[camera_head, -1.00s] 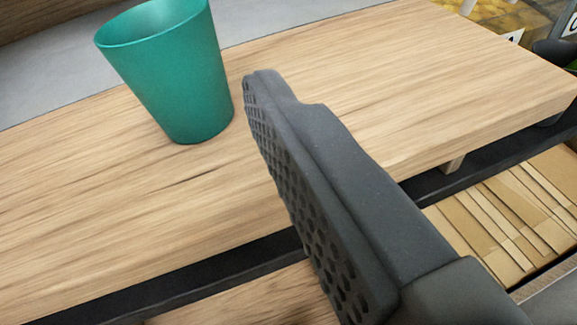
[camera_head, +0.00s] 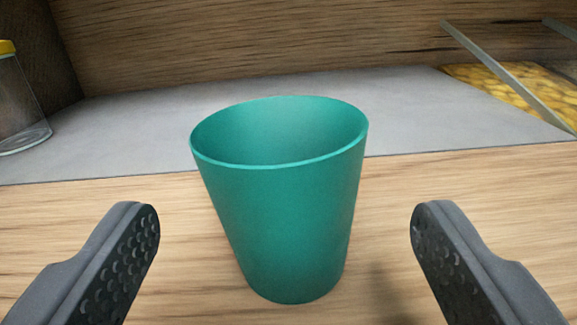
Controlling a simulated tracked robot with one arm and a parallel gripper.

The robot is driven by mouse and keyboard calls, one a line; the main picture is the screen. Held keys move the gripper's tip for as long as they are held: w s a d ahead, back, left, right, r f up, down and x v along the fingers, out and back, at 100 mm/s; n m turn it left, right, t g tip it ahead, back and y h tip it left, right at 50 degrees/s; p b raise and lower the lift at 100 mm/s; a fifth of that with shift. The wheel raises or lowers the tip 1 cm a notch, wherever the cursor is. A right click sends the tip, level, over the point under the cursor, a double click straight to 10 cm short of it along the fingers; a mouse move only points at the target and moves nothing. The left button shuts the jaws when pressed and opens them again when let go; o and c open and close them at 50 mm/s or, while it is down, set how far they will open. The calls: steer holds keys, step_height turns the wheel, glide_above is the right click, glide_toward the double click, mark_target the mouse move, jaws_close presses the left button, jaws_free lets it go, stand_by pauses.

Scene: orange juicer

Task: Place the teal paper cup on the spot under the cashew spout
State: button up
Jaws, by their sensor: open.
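The teal paper cup (camera_head: 285,225) stands upright and looks empty on the wooden surface, in the middle of the view. My gripper (camera_head: 284,225) is open, with one dark finger on each side of the cup. There is a visible gap between each finger and the cup in the picture. The fingertips reach about the level of the cup's body; I cannot tell how far the cup is from them in depth. No spot under a cashew spout can be made out.
A grey panel (camera_head: 130,130) lies behind the wooden surface (camera_head: 510,215), below a wooden back wall (camera_head: 270,40). A glass jar with a yellow lid (camera_head: 18,105) stands at the far left. A slanted pane (camera_head: 505,75) and yellowish pieces (camera_head: 500,95) are at the right.

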mark_target(279, 215)
steer(key=shift+w+d+r+b, duration=0.1)
steer(key=shift+w+b, duration=0.4)
steer(key=shift+w, duration=0.85)
steer(key=shift+w+d+b, duration=0.1)
steer(key=shift+w+b, duration=0.4)
steer(key=shift+w, duration=0.85)
steer(key=c, duration=1.1)
steer(key=shift+r, duration=0.15)
